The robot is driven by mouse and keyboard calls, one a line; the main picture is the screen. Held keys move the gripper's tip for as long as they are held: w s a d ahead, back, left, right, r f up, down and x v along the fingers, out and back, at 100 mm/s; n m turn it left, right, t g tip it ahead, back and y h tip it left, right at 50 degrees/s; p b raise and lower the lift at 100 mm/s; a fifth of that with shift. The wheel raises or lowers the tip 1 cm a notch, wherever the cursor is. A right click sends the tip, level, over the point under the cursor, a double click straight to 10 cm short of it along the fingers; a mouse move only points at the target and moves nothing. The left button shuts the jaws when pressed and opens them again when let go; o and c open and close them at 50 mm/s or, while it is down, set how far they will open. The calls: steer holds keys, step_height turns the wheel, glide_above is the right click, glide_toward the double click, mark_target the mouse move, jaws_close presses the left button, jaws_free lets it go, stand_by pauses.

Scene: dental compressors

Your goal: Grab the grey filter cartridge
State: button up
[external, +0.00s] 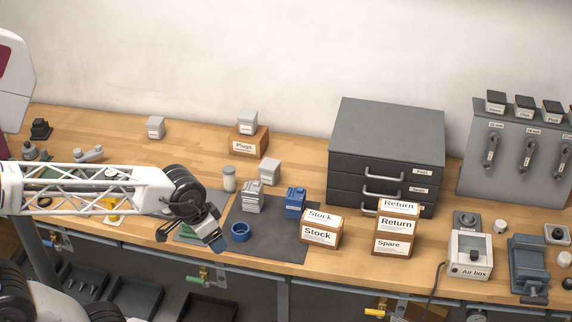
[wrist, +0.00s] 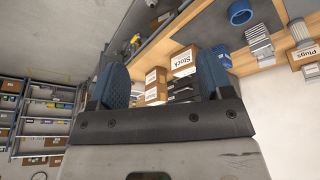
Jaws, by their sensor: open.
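A small grey cylinder (external: 229,178), which looks like the grey filter cartridge, stands upright on the bench by the back edge of the dark mat (external: 272,236).
A grey finned block (external: 252,197), a blue block (external: 295,202) and a blue ring (external: 240,232) are on the mat. A pale box (external: 269,171) stands right of the cylinder. Stock boxes (external: 321,229) and a dark drawer cabinet (external: 386,150) are farther right.

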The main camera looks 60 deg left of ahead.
mark_target(227, 171)
steer(key=w+a+f+n+t+y, duration=0.1)
steer(key=w+a+f+n+t, duration=0.15)
steer(key=w+a, duration=0.6)
steer(key=w+a+f+n+t+y, duration=0.2)
steer(key=w+a+f, duration=0.2)
steer(key=w+a, duration=0.45)
steer(key=w+a+f+n+y, duration=0.1)
steer(key=a+f+y, duration=0.1)
steer(key=a, duration=0.5)
steer(key=w+a+f+n+y, duration=0.2)
steer(key=a+f+y, duration=0.1)
steer(key=a, duration=0.4)
steer(key=w+a+f+n+y, duration=0.1)
steer(key=w+a+f+y, duration=0.1)
steer(key=a+f, duration=0.3)
steer(key=shift+a+f+n+t, duration=0.1)
steer(key=shift+a+n+t, duration=0.25)
steer(key=shift+a, duration=0.65)
steer(key=shift+x, duration=2.5)
steer(key=shift+s, duration=0.1)
